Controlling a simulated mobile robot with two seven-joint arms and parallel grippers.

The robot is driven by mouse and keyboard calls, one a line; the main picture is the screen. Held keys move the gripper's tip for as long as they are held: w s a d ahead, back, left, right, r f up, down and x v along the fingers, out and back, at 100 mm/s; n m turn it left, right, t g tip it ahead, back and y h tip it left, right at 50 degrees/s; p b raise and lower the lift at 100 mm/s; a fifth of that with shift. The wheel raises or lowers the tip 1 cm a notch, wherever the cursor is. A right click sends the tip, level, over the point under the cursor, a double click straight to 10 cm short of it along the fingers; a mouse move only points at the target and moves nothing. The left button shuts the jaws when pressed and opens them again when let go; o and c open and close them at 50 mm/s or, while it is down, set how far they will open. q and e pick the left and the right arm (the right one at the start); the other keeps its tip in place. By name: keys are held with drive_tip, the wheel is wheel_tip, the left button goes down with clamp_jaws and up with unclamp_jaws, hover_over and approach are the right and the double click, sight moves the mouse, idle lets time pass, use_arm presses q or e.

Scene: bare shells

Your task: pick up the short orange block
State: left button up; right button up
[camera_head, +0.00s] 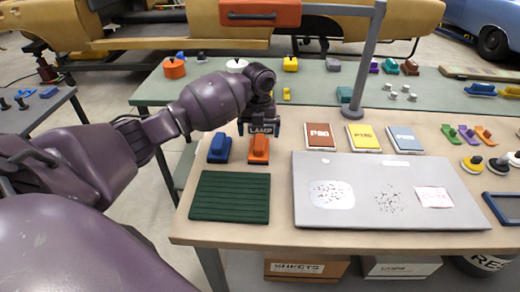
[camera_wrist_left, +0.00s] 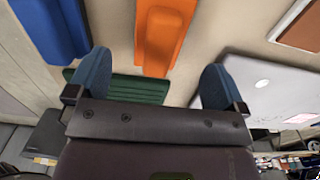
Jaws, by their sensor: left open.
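The orange block (camera_head: 259,151) lies on the near table, just right of a similar blue block (camera_head: 219,149). My left gripper (camera_head: 260,124) is over the far end of the orange block, pointing down. In the left wrist view its two blue fingers (camera_wrist_left: 156,62) are wide apart with nothing gripped. There the orange block (camera_wrist_left: 165,30) shows between and beyond the fingers, apart from both. I cannot tell the exact height of the fingers above it. My right gripper is not in view.
A dark green ribbed mat (camera_head: 230,197) lies in front of the blocks. A large grey sheet (camera_head: 385,200) lies to the right. Three labelled cards, the first brown (camera_head: 319,137), lie behind it. A grey post (camera_head: 367,65) rises beyond the gripper.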

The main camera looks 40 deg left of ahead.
sight(259, 141)
use_arm(q)
drive_tip(key=shift+f, duration=1)
drive_tip(key=f, duration=0.4)
drive_tip(key=shift+s+d+f+b, duration=0.1)
drive_tip(key=shift+s+b, duration=0.1)
drive_tip(key=shift+b, duration=0.2)
drive_tip(key=shift+f, duration=0.2)
drive_tip(key=c, duration=1.1)
drive_tip(key=shift+o, duration=0.2)
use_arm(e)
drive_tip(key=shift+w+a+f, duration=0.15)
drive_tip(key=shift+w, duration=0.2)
use_arm(q)
drive_tip(key=shift+r, duration=0.15)
